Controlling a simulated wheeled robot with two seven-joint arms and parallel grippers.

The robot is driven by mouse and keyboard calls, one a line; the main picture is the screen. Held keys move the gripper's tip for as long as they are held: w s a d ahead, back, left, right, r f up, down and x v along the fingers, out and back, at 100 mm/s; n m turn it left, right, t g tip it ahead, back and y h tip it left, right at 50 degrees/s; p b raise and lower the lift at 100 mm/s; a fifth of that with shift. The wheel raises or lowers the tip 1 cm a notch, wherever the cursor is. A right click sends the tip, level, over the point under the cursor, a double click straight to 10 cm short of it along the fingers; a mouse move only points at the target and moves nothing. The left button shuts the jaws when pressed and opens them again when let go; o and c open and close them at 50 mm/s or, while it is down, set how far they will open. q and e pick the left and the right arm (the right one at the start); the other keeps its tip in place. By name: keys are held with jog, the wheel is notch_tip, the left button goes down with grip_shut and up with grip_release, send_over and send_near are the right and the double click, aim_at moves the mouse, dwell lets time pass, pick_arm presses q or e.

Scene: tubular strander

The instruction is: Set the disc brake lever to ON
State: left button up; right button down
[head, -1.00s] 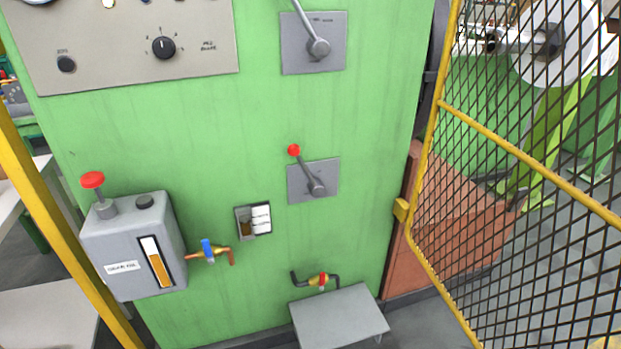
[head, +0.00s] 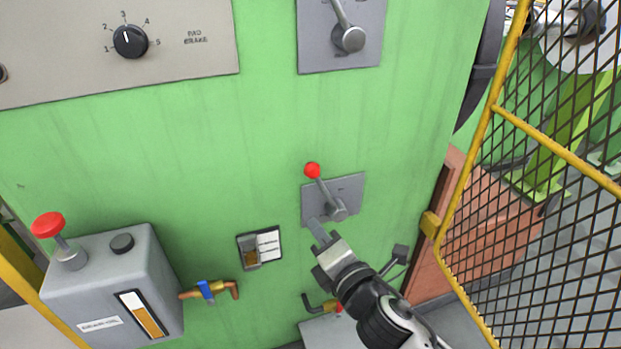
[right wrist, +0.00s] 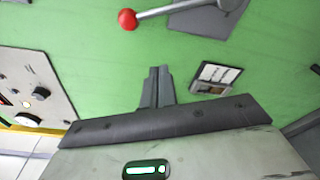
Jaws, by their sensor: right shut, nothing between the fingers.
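A lever with a red ball knob (head: 312,170) sits on a small grey plate (head: 350,190) on the green panel. Its arm leans up and to the left from the pivot. No label on it is readable. My right gripper (head: 318,228) is shut and empty, just below the plate's lower left in the head view. In the right wrist view the shut fingers (right wrist: 156,85) point at the panel, and the red knob (right wrist: 127,19) is above and left of them, apart. A second lever (head: 348,38) on a grey plate is higher up; its top is cut off. My left gripper is not in view.
A grey oil box (head: 110,285) with a red-topped plunger stands at left, with a blue-handled valve (head: 206,291) beside it. A small label box (head: 260,247) is left of my gripper. A yellow-framed mesh guard (head: 478,170) stands at right. A dial panel (head: 190,70) is upper left.

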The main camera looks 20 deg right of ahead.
aim_at(324, 191)
pick_arm(q)
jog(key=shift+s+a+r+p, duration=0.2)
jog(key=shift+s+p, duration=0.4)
jog(key=shift+p, duration=0.4)
pick_arm(e)
jog(key=w+d+r, duration=0.1)
jog(key=w+d, duration=0.1)
jog(key=w, duration=0.6)
jog(key=shift+w, duration=0.3)
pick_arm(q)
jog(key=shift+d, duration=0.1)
pick_arm(e)
jog(key=shift+r, duration=0.15)
